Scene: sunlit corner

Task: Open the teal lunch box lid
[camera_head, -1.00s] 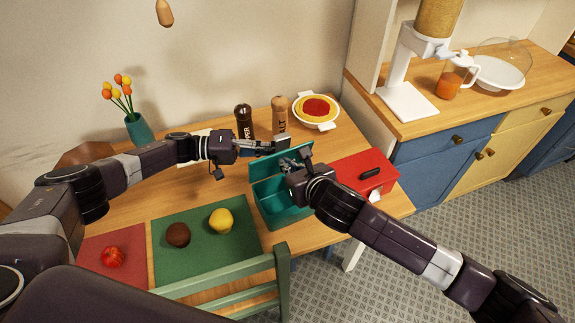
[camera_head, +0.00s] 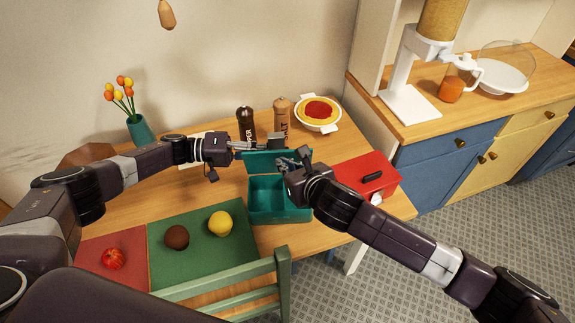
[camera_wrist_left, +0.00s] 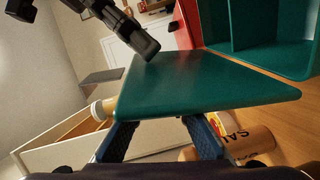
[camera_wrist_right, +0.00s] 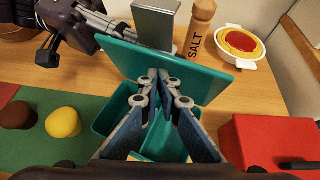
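The teal lunch box (camera_head: 282,214) stands on the table with its compartments exposed. Its lid (camera_head: 258,159) is raised at the back; it also shows in the left wrist view (camera_wrist_left: 195,85) and the right wrist view (camera_wrist_right: 205,82). My left gripper (camera_head: 276,143) is behind the lid, its fingers apart at the lid's outer side in the left wrist view (camera_wrist_left: 160,132). Contact is unclear. My right gripper (camera_head: 284,161) is over the box, in front of the lid's inner face. Its fingertips (camera_wrist_right: 160,75) are together, with nothing visible between them.
A red box (camera_head: 350,172) with a black handle stands right of the lunch box. Pepper (camera_head: 245,125) and salt (camera_head: 282,118) mills and a pie dish (camera_head: 318,126) stand behind. A green mat (camera_head: 185,262) holds a yellow fruit (camera_head: 220,223) and a brown one (camera_head: 177,237).

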